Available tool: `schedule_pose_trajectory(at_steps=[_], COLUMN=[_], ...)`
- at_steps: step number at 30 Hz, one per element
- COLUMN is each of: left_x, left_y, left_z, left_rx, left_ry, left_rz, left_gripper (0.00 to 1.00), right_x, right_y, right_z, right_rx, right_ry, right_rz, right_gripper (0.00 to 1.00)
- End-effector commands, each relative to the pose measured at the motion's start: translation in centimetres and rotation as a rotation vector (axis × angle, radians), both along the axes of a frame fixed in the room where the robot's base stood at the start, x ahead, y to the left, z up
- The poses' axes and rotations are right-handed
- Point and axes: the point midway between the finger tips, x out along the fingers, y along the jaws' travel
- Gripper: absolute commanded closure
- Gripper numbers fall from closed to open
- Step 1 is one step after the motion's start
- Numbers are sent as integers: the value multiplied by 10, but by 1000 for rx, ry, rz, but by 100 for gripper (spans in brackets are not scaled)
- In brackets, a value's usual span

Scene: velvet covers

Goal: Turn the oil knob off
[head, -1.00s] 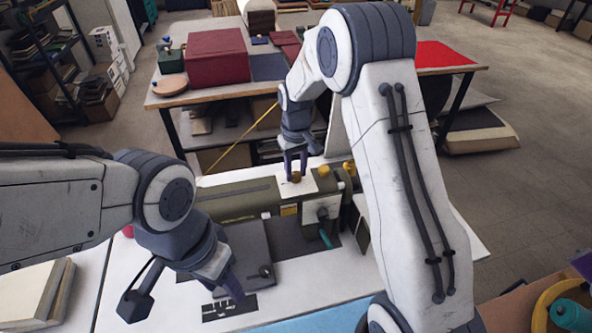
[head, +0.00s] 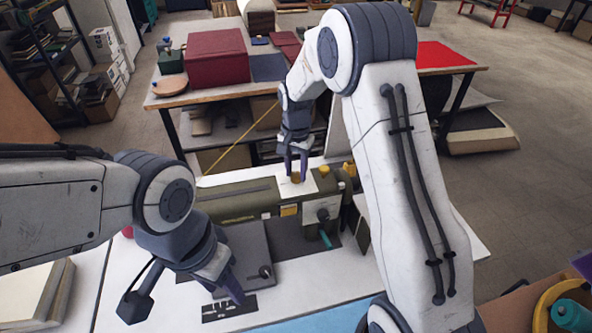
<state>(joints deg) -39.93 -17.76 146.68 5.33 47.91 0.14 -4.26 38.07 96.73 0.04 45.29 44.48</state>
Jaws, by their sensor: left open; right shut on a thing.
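The oil knob is a small brown-gold knob (head: 295,177) on a white plate (head: 312,184) on top of the olive-green machine (head: 240,199). My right gripper (head: 294,172) points down at the plate from above, its purple fingers shut on the knob. The fingers hide part of the knob, and I cannot read its turn angle. My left gripper (head: 232,290) is open and empty, low over the grey flat part (head: 247,250) at the machine's front left.
A teal-tipped handle (head: 325,238) sticks out in front. Behind is a table with a dark red box (head: 217,58). Books (head: 35,293) lie at the left.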

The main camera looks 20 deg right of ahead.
Motion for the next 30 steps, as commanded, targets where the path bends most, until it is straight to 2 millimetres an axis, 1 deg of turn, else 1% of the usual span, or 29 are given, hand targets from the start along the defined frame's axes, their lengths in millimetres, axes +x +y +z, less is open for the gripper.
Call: schedule_pose_trajectory(at_steps=[6, 12, 29, 30], left_x=[0, 0, 0, 0], left_y=[0, 0, 0, 0], left_z=[0, 0, 0, 0], left_rx=[0, 0, 0, 0], left_ry=[0, 0, 0, 0], left_rz=[0, 0, 0, 0], left_gripper=[50, 50, 50, 50], right_x=[2, 2, 2, 2], right_y=[-1, -1, -1, -1], right_z=[2, 2, 2, 2], right_rx=[-1, -1, 0, 0], right_ry=[-7, -7, -8, -8], right_rz=[-129, -200, -232, -232], right_gripper=[100, 100, 100, 57])
